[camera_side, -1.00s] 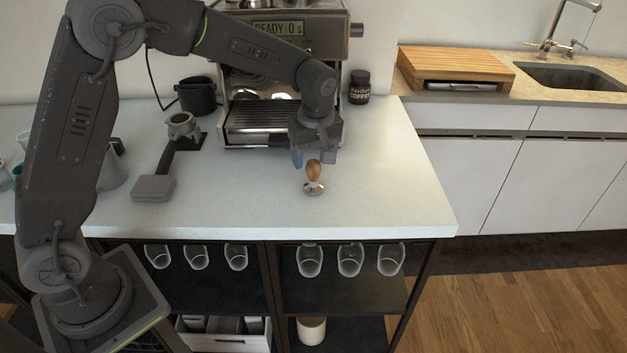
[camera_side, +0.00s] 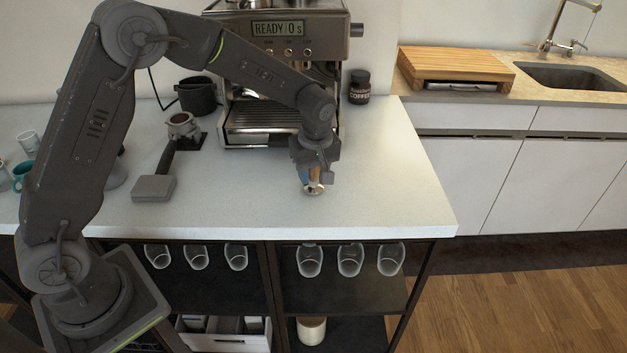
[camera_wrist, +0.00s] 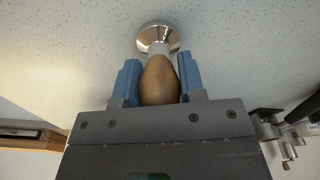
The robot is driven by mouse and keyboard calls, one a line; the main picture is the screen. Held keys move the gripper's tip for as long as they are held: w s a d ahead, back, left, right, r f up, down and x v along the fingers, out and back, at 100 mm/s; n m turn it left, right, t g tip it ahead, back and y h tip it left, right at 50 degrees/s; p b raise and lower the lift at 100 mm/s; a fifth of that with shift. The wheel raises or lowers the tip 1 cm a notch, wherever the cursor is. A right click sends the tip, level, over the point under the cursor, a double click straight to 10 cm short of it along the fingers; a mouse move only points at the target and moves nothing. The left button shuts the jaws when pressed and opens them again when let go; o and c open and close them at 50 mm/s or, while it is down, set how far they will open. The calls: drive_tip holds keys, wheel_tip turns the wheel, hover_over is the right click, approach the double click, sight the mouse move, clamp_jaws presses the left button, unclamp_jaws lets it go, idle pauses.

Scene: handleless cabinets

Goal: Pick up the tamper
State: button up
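The tamper (camera_side: 314,188) stands on the white countertop near its front edge, with a wooden handle and a round metal base. In the wrist view its brown handle (camera_wrist: 159,82) lies between the two blue fingers, and its metal base (camera_wrist: 158,36) is beyond them. My gripper (camera_side: 313,178) is down around the handle. In the wrist view my gripper (camera_wrist: 158,82) is open, with a narrow gap visible between the handle and the fingers. In the side view the fingers and wrist cover much of the handle.
The espresso machine (camera_side: 262,118) stands behind my gripper. A portafilter (camera_side: 170,150) rests on the counter to the left, with a grey block (camera_side: 153,188) at its end. A coffee jar (camera_side: 360,87) is at the back right. The counter right of the tamper is clear.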

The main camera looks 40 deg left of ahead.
clamp_jaws()
drive_tip(key=shift+r, duration=0.1)
drive_tip(key=shift+r, duration=0.85)
wheel_tip(320, 180, up, 3)
drive_tip(key=shift+f, duration=0.1)
drive_tip(key=s+a+r, duration=0.5)
drive_tip(key=a+r, duration=0.1)
drive_tip(key=a, duration=0.4)
drive_tip(key=shift+a+r, duration=0.25)
drive_tip(key=shift+a, duration=0.05)
